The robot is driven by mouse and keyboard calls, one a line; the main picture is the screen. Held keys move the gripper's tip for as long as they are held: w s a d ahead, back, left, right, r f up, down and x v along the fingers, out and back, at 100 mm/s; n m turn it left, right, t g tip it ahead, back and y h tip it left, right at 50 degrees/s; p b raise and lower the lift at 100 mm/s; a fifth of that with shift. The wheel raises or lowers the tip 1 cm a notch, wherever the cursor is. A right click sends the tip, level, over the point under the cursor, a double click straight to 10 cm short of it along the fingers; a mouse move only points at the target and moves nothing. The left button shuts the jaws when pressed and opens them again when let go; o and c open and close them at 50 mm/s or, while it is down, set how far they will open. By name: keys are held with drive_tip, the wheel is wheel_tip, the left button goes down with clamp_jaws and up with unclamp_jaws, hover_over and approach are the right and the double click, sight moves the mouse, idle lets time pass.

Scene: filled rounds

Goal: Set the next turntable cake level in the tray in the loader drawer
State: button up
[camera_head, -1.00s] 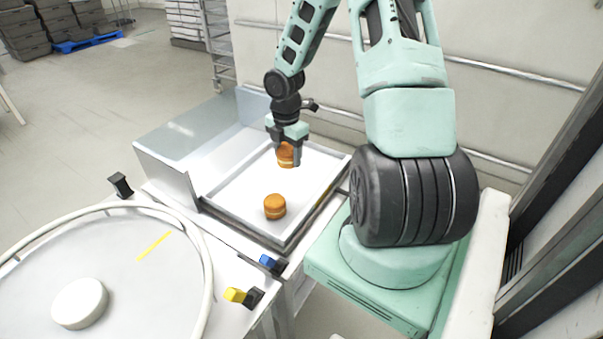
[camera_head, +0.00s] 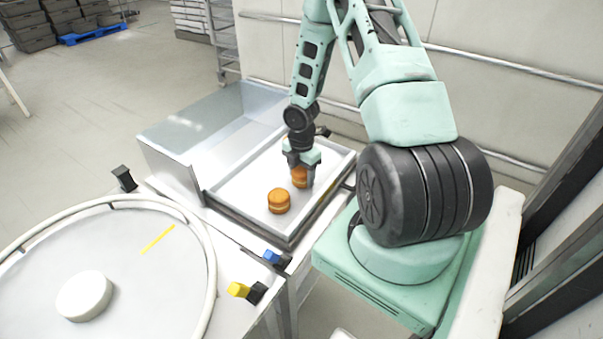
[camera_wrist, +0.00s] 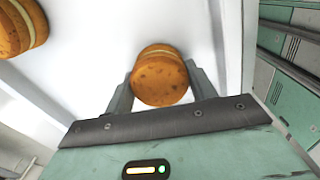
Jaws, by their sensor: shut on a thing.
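A round orange-brown filled cake (camera_head: 299,177) is between the fingers of my gripper (camera_head: 300,182), inside the tray area. The wrist view shows this held cake (camera_wrist: 160,76) with its flat face toward the camera and a pale filling band at its far side, so it looks tilted relative to the gripper. My gripper is shut on it. Whether the held cake touches the tray floor I cannot tell.
A metal housing (camera_head: 170,160) stands along the tray's left side. The turntable (camera_head: 130,270) with a white hub (camera_head: 84,296) is at lower left, showing no cakes. Blue (camera_head: 271,257) and yellow (camera_head: 238,289) blocks sit near the table edge. The tray's far left area is clear.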

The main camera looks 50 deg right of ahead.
drive_tip(key=shift+f, duration=0.1)
drive_tip(key=o, duration=0.7)
